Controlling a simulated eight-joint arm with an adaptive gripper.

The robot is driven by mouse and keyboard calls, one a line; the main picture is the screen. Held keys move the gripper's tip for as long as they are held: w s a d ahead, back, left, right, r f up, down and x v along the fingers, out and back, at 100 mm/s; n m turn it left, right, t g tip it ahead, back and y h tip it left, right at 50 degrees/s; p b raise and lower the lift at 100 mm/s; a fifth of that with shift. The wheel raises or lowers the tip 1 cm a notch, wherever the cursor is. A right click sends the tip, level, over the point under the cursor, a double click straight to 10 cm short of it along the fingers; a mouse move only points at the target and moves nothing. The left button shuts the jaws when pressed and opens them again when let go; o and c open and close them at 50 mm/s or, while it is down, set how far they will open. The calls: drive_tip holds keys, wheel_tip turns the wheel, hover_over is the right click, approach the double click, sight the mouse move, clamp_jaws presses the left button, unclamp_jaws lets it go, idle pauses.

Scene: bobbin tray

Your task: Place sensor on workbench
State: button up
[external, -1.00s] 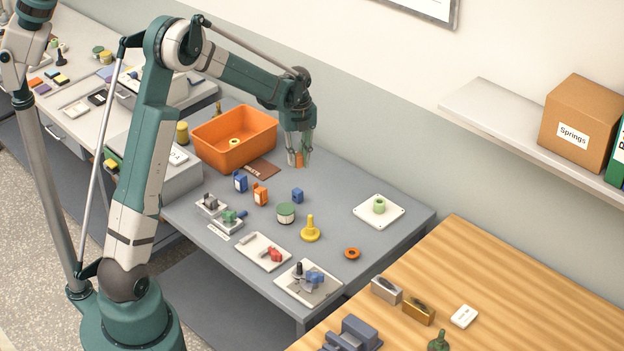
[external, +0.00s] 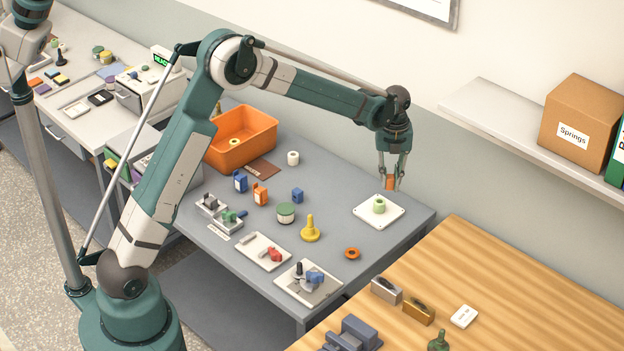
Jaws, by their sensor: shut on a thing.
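My gripper (external: 391,178) points down and is shut on a small orange block (external: 390,184). The fingers cover part of this block, and I cannot tell for sure that it is the sensor. It hangs above the right part of the grey table (external: 335,210), just up and right of the pale green ring on a white plate (external: 365,215) in the picture. The wood-topped workbench (external: 500,280) stands at the lower right, apart from my gripper.
An orange bin (external: 225,152) stands at the grey table's far left. Blue and orange boxes (external: 260,198), a yellow knob piece (external: 310,233), a white spool (external: 293,158) and small trays are spread about.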

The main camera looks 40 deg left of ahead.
drive_tip(key=d+m, duration=0.2)
drive_tip(key=d, duration=1.3)
drive_tip(key=m+p, duration=0.1)
drive_tip(key=m, duration=0.1)
hover_over(459, 257)
drive_tip(key=shift+r, duration=0.2)
drive_tip(key=shift+f, duration=3.1)
drive_tip(key=shift+w, duration=0.1)
drive_tip(key=shift+f, duration=1.9)
drive_tip(key=shift+f, duration=0.2)
drive_tip(key=o, duration=0.8)
drive_tip(key=shift+r, duration=0.1)
